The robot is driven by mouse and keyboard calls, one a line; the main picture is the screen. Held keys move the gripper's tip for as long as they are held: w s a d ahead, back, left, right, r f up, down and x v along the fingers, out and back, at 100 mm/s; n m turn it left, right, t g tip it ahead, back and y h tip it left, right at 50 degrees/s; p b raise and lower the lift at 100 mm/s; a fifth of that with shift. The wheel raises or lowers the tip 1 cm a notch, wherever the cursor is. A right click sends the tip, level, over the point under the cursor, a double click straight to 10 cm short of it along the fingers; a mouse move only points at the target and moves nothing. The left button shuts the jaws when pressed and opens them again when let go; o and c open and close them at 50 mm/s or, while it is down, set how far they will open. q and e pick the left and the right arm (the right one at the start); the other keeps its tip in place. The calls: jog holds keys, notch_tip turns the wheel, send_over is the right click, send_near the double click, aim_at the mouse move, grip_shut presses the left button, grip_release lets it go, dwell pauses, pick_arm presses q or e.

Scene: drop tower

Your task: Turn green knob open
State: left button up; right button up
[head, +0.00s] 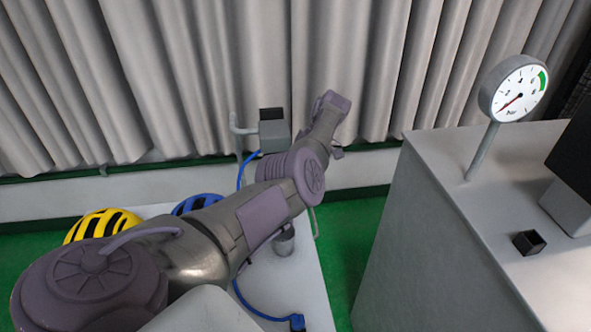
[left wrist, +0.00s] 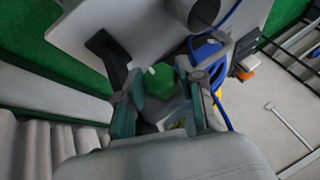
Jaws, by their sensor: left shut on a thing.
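The green knob (left wrist: 159,80) shows in the left wrist view, between the two fingers of my left gripper (left wrist: 160,92). The gripper is closed on it, with one finger on each side. In the head view my left arm reaches in from the lower left. It hides the knob there, and I cannot make out the fingertips. How far the knob is turned cannot be told. My right gripper is in neither view.
A round gauge (head: 520,89) stands on a grey cabinet (head: 440,190) at right, its needle pointing lower left. A small black cube (head: 528,242) lies there. Yellow (head: 100,225) and blue (head: 197,203) helmets are at left. A blue hose (head: 244,170) runs from a grey box (head: 273,133).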

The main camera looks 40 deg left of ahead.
pick_arm(q)
jog(key=o, duration=1.2)
jog(key=shift+s+f, duration=0.1)
jog(key=shift+c, duration=0.2)
jog(key=shift+y, duration=0.3)
